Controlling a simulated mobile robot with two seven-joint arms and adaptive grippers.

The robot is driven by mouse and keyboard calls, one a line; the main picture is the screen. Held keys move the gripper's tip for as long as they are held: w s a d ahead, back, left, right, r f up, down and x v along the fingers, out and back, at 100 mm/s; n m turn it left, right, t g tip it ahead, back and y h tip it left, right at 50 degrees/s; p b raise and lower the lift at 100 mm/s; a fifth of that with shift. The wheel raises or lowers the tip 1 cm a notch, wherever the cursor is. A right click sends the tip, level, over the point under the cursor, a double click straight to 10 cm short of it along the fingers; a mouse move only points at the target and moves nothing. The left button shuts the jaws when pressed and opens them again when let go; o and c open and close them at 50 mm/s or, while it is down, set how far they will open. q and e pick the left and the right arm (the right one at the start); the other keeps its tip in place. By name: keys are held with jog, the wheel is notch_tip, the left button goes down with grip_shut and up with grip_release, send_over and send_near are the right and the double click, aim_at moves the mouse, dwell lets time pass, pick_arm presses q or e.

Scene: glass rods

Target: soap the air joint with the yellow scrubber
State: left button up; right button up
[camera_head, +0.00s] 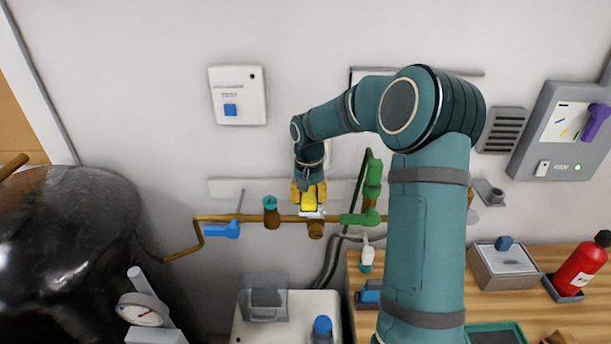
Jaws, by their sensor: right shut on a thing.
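The yellow scrubber (309,201) is held in my right gripper (308,186), which is shut on it and points down at the wall pipe. A pale strip shows at the scrubber's lower edge, over the brown pipe (345,218). A brown fitting (316,230) on the pipe, perhaps the air joint, shows just below the scrubber. The scrubber overlaps the pipe in the picture; I cannot tell whether they touch. My left gripper is not in view.
A blue-handled valve (222,230), a teal-topped fitting (271,212) and a green valve (366,216) sit along the pipe. A dark tank (60,240) stands left. The wooden bench (505,300) at right holds a red extinguisher (580,267). My right arm hides part of the bench.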

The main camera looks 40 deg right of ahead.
notch_tip(320, 180, up, 3)
jog(key=shift+f+p, duration=0.15)
jog(key=shift+p, duration=0.45)
jog(key=shift+r, duration=1.25)
